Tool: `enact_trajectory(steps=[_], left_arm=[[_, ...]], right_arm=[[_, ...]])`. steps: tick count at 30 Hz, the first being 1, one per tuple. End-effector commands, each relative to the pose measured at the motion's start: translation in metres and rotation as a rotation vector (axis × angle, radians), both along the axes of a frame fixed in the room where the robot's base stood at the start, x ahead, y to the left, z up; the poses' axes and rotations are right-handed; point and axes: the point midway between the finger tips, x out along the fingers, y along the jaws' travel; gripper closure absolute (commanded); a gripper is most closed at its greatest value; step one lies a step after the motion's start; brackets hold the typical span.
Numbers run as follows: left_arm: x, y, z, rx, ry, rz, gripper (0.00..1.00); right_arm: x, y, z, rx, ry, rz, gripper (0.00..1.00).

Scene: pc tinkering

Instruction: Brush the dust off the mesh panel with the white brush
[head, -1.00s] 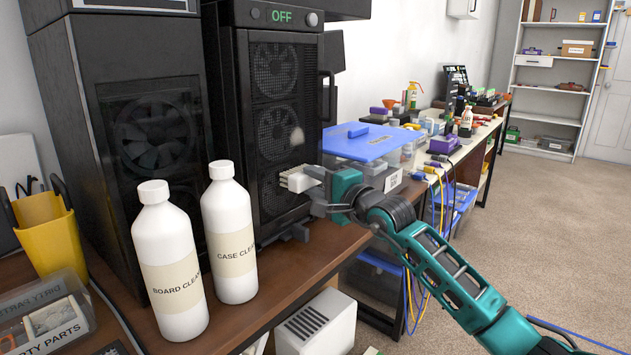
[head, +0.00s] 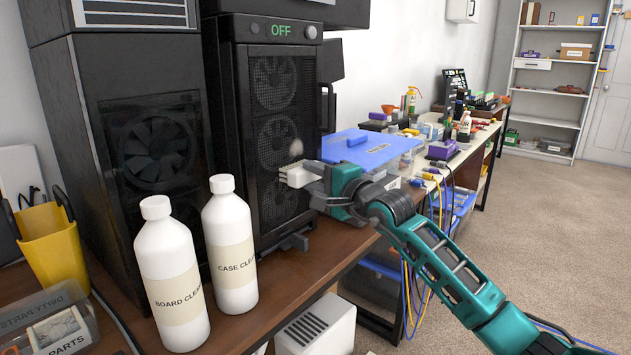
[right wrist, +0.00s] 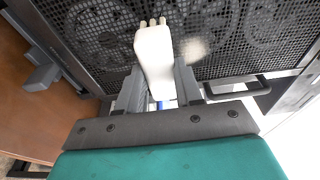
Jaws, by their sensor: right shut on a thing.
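The black mesh panel (head: 273,108) forms the front of the tower marked OFF, with round fans behind it. A pale grey dust patch (head: 296,147) shows on the mesh near its middle fan, and also in the right wrist view (right wrist: 194,48). My right gripper (head: 318,182) is shut on the white brush (head: 296,176), close in front of the mesh. In the right wrist view the brush (right wrist: 154,58) sticks out between the fingers (right wrist: 160,88), its bristle end over the mesh beside the dust. I cannot tell whether the bristles touch the mesh. My left gripper is out of view.
Two white cleaner bottles (head: 172,275) (head: 230,245) stand on the brown desk, left of the panel. A yellow bin (head: 50,245) and a parts box (head: 50,325) are at far left. A blue-lidded box (head: 375,148) stands behind my right gripper.

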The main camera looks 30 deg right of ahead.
Motion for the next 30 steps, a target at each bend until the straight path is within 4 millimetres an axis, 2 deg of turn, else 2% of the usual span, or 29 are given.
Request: enact_trajectory(steps=[1,4,17,30], left_arm=[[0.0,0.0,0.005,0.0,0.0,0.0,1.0],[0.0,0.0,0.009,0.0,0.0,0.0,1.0],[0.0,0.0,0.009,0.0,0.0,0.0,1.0],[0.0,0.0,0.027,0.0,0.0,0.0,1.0]], right_arm=[[0.0,0.001,0.009,0.001,-0.006,0.002,1.0],[0.001,0.001,0.015,0.002,-0.008,0.002,1.0],[0.001,0.002,0.019,0.004,-0.009,0.003,1.0],[0.0,0.002,0.047,0.004,-0.01,0.004,1.0]])
